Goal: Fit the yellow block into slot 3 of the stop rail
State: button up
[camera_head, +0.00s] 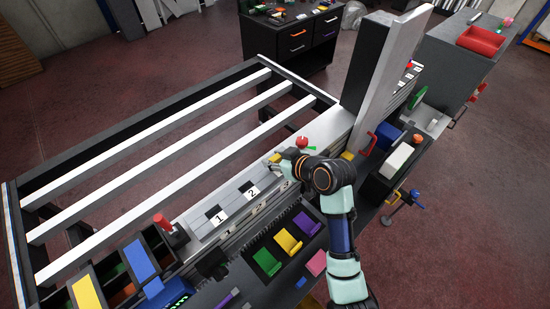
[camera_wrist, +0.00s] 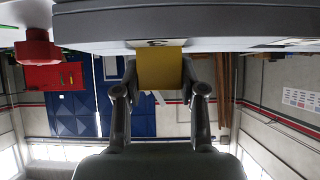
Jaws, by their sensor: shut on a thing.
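The stop rail (camera_head: 235,206) runs diagonally across the middle of the head view. Dark slots with labels 1 (camera_head: 219,218) and 2 (camera_head: 252,191) show on it; slot 3 is not clear there, with my gripper and arm over that stretch. My gripper (camera_head: 278,158) is at the rail, beyond label 2. In the wrist view my gripper (camera_wrist: 160,78) is shut on the yellow block (camera_wrist: 160,66), one finger on each side. The block's upper end meets the pale rail edge (camera_wrist: 230,42) below a small label plate. Whether it is inside a slot I cannot tell.
A red knob (camera_head: 302,141) stands close to my gripper, and a red-topped post (camera_head: 161,221) near the rail's other end. Green (camera_head: 266,262), yellow (camera_head: 288,243) and purple (camera_head: 308,222) holders lie in front. A tall grey panel (camera_head: 385,70) rises to the right.

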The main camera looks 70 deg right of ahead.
jog(key=shift+f, duration=0.2)
jog(key=o, duration=1.1)
jog(key=shift+o, duration=0.2)
jog(key=shift+r, duration=0.1)
jog(key=shift+r, duration=0.2)
jog(key=v, duration=1.2)
jog(key=shift+b, duration=0.3)
jog(key=shift+d, duration=0.1)
